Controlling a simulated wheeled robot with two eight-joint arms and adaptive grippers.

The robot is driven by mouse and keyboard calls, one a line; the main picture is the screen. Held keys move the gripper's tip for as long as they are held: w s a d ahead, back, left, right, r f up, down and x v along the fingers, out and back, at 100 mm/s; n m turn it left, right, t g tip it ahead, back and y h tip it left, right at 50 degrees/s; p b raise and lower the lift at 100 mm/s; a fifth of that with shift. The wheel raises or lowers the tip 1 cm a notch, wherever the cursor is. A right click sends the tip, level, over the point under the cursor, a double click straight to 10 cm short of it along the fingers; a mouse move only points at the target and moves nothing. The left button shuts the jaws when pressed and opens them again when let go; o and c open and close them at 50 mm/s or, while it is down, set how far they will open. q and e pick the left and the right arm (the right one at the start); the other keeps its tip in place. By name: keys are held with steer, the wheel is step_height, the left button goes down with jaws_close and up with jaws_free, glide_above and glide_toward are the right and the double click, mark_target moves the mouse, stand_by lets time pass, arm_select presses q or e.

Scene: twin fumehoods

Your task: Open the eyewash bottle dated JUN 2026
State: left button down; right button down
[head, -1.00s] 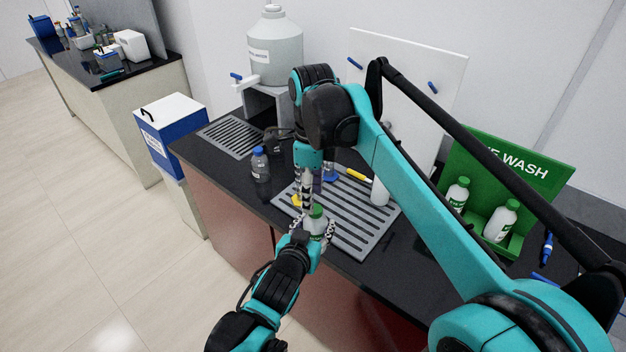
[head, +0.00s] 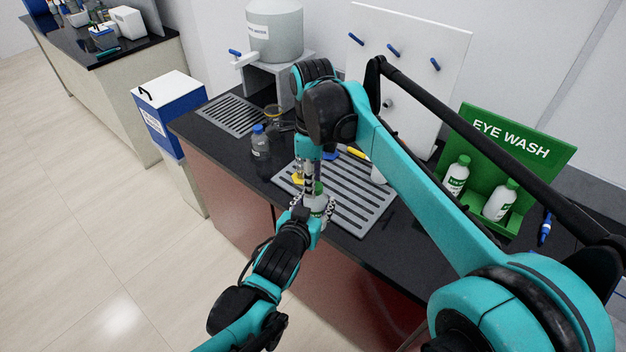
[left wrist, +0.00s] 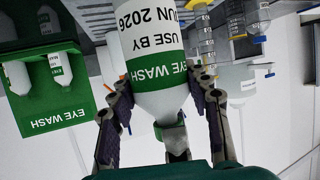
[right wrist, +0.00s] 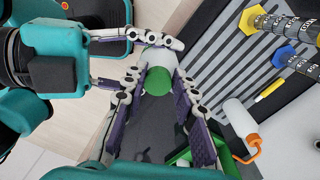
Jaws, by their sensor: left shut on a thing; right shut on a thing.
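The white eyewash bottle with a green band reads "USE BY JUN 2026" in the left wrist view (left wrist: 158,45). It shows in the head view (head: 314,204) over the front of the drain grid. My left gripper (left wrist: 165,125) is shut around the bottle, with a finger on each side. My right gripper (right wrist: 160,92) points down from above, shut on the green cap (right wrist: 157,82). The cap sits over the bottle's top; whether it is loosened I cannot tell. My right gripper's fingers partly hide the bottle in the head view.
A green eye wash stand (head: 515,150) holds two more bottles (head: 456,175) at the right. A dark blue-capped bottle (head: 260,142) stands left of the drain grid (head: 350,210). A large water carboy (head: 274,35) stands behind. Yellow and blue-footed cylinders are near the grippers.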

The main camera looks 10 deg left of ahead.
steer(key=n, duration=0.7)
steer(key=shift+s, duration=0.1)
steer(key=n, duration=0.5)
steer(key=shift+s+d, duration=0.1)
steer(key=shift+s, duration=0.05)
steer(key=n, duration=0.4)
steer(key=shift+d+n, duration=0.1)
steer(key=shift+n, duration=0.3)
steer(key=n, duration=0.4)
steer(key=shift+d+n, duration=0.15)
steer(key=shift+n, duration=0.25)
steer(key=n, duration=0.4)
steer(key=shift+d+r+n, duration=0.1)
steer(key=shift+d+n, duration=0.05)
steer(key=shift+n, duration=0.25)
steer(key=n, duration=0.4)
steer(key=shift+d+n, duration=0.1)
steer(key=shift+n, duration=0.2)
steer(key=n, duration=1.2)
steer(key=shift+w+d, duration=0.1)
steer(key=shift+w, duration=0.25)
